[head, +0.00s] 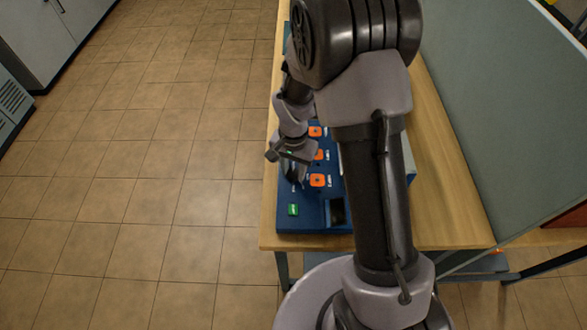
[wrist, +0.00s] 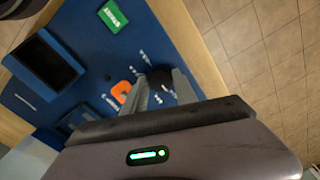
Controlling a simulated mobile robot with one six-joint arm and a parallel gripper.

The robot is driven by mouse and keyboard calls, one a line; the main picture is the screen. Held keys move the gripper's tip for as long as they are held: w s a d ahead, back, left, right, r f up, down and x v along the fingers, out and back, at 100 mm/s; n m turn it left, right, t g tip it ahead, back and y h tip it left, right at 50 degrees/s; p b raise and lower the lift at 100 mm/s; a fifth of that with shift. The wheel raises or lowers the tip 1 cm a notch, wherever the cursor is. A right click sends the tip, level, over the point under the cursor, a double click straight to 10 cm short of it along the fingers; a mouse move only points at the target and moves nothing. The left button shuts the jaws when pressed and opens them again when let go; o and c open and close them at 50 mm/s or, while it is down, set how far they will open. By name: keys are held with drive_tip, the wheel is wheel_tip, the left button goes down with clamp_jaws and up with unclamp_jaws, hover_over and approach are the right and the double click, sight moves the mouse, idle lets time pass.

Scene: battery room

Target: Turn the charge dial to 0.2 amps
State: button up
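A blue charger panel (head: 314,218) lies on the wooden bench. In the wrist view a round black dial (wrist: 160,78) sits on the blue panel, with small white markings beside it that are too small to read. My gripper (wrist: 159,80) is at this dial, with one fingertip on each side of it. I cannot tell whether the fingers press on it or stand a little apart. In the head view my gripper (head: 292,176) is low over the panel's left side and hides the dial. The dial's pointer and setting cannot be made out.
An orange switch (wrist: 122,92) is close beside my left finger. A green button (wrist: 114,15) and a dark screen (wrist: 45,62) are on the panel's near end. More orange switches (head: 315,131) run along the panel. A grey partition (head: 490,110) stands right; tiled floor (head: 150,180) is open left.

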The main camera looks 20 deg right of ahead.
clamp_jaws()
drive_tip(key=shift+f+m+b, duration=0.1)
drive_tip(key=shift+m+b, duration=0.85)
drive_tip(key=shift+m, duration=0.45)
drive_tip(key=m+b, duration=0.3)
drive_tip(key=m, duration=0.2)
drive_tip(key=shift+m, duration=0.6)
drive_tip(key=o, duration=1.1)
unclamp_jaws()
